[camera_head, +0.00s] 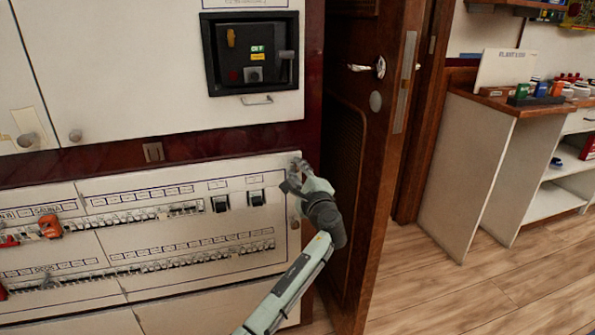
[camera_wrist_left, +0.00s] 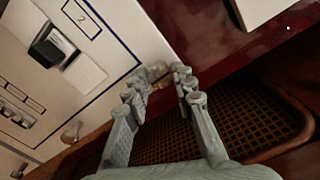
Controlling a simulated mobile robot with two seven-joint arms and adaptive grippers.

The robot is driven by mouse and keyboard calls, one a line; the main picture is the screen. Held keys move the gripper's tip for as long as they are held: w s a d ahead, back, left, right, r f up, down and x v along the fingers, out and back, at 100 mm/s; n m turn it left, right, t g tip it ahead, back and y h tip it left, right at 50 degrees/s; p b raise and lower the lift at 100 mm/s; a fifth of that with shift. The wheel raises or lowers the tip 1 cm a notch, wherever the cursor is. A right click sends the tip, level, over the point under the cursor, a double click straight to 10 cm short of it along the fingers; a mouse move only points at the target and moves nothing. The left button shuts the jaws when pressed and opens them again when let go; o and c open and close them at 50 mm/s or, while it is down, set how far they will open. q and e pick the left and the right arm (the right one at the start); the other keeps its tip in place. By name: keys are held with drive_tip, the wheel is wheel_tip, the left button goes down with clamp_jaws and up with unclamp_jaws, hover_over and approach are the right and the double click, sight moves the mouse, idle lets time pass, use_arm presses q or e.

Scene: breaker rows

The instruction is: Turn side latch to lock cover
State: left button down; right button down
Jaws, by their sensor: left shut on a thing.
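The white breaker cover (camera_head: 190,222) closes the lower panel, with rows of small switches on it. My left gripper (camera_head: 296,176) is at the cover's upper right corner, shut on the side latch, a small rounded knob at the cover's edge. In the left wrist view the latch (camera_wrist_left: 157,70) shows at the fingertips of my gripper (camera_wrist_left: 160,88), which partly hide it. A second small knob (camera_wrist_left: 72,132) sits further along the same edge, clear of the fingers. The latch's exact turn angle is hard to tell. My right gripper is not in view.
A brown wooden door (camera_head: 375,130) with a handle stands open just right of the panel, close to my left arm. A black switch box (camera_head: 250,55) is on the cabinet above. A white desk (camera_head: 465,160) stands at the right, with open wooden floor (camera_head: 470,290) before it.

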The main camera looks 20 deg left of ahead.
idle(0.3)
use_arm(q)
drive_tip(key=c, duration=1.3)
unclamp_jaws()
drive_tip(key=shift+o, duration=0.2)
drive_tip(key=v, duration=0.7)
drive_tip(key=shift+s+d, duration=0.15)
drive_tip(key=shift+s, duration=0.05)
